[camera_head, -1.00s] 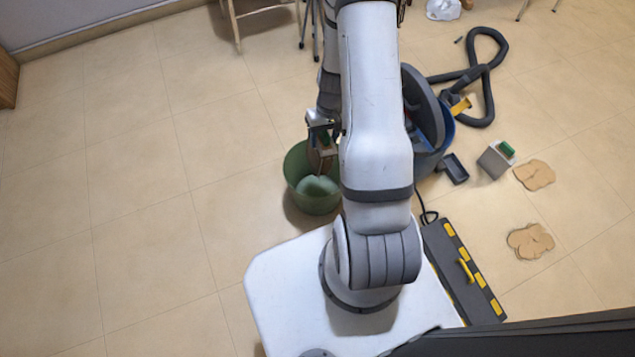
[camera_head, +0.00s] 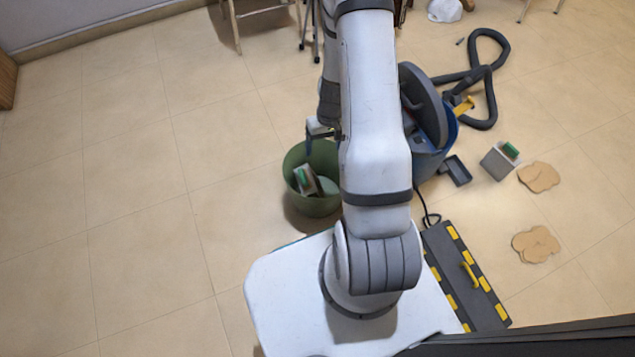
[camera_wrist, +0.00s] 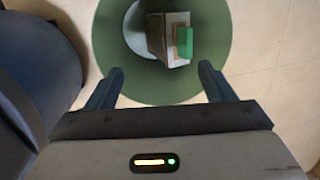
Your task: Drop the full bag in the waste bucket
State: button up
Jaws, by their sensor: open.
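The green waste bucket (camera_head: 296,160) stands on the floor at the left of my arm in the head view, and its wall fills the middle of the wrist view (camera_wrist: 112,70). The full bag (camera_head: 306,180) lies tilted inside the bucket; in the wrist view it is a grey-brown block (camera_wrist: 157,38) with a green end. A pale round thing lies beside it in the bucket. My gripper (camera_wrist: 160,82) is open and empty above the bucket, with its fingers apart and clear of the bag. In the head view my arm partly hides the gripper (camera_head: 310,150).
A blue vacuum cleaner (camera_head: 430,158) stands right of my arm, with its black hose (camera_head: 490,100) on the floor. A similar grey box with a green top (camera_head: 499,161) and tan flat pieces (camera_head: 539,177) lie farther right. The floor at left is clear.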

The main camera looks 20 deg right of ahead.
notch_tip(320, 180, up, 8)
jog(key=d+p, duration=0.1)
jog(key=p, duration=0.2)
jog(key=shift+w+f, duration=0.15)
jog(key=shift+w, duration=0.2)
